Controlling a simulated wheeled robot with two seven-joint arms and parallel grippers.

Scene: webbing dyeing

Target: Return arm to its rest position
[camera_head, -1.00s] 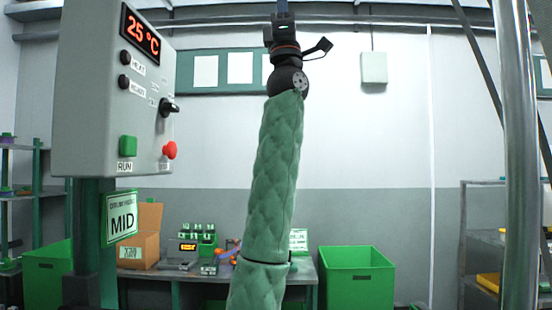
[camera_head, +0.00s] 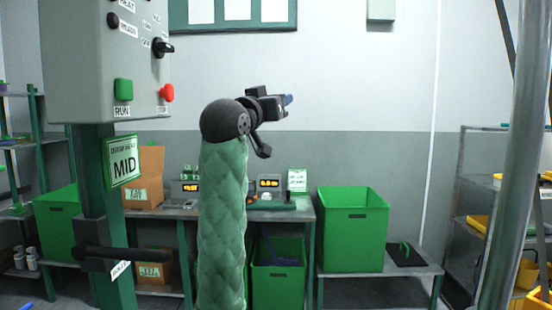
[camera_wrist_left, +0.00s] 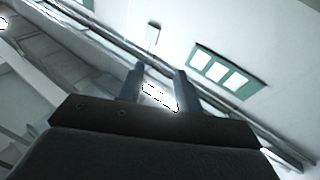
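My left arm, in a green quilted sleeve, rises from the bottom of the head view, left of centre. Its dark wrist is bent to the right at the top. My left gripper (camera_head: 288,99) is in front of the back wall, with bluish fingertips. In the left wrist view the two fingers of the left gripper (camera_wrist_left: 159,73) stand apart with nothing between them. My right gripper is in neither view.
A grey control box (camera_head: 100,60) on a green post stands at the left. A metal pole (camera_head: 521,160) stands at the right. Behind are a workbench (camera_head: 295,215), a green bin (camera_head: 352,230) and shelving (camera_head: 470,200). Several wall papers show in a green frame (camera_wrist_left: 225,72).

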